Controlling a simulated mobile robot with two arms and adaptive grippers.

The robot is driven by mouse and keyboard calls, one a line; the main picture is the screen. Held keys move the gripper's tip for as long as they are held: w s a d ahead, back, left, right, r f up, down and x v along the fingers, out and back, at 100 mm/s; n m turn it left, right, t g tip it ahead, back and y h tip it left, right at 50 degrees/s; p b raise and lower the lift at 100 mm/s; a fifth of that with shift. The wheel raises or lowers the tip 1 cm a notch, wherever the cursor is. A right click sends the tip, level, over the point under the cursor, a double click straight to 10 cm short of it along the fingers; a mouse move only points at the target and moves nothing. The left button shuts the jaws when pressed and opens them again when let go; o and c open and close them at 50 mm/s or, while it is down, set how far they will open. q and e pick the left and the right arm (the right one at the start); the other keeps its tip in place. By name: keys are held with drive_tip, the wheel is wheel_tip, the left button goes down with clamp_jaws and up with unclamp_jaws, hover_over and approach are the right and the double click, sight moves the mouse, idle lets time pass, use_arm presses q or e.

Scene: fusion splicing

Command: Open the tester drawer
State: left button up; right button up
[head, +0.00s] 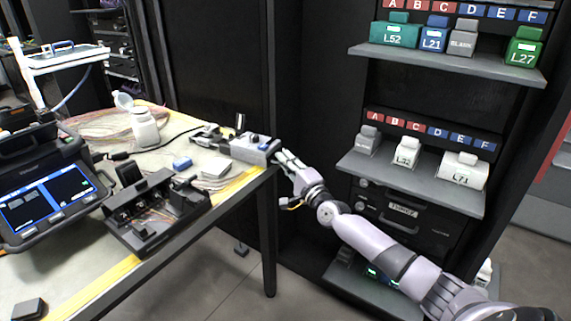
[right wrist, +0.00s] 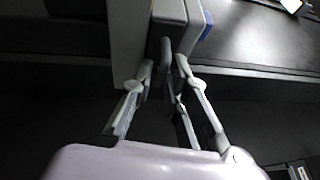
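My right gripper (head: 280,158) reaches the box's right end from beyond the table edge. In the right wrist view its two fingertips (right wrist: 165,66) stand on either side of the handle, with a narrow gap showing, so the fingers look open around it. My left gripper is not in view.
On the table are a black splicer with a lit screen (head: 50,195), a black fixture (head: 155,210), a white bottle (head: 144,127) and a blue block (head: 182,163). A shelf rack (head: 420,185) with labelled boxes stands right, close to my right arm.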

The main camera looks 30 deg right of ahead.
drive_tip(key=shift+c, duration=0.2)
clamp_jaws()
idle(0.6)
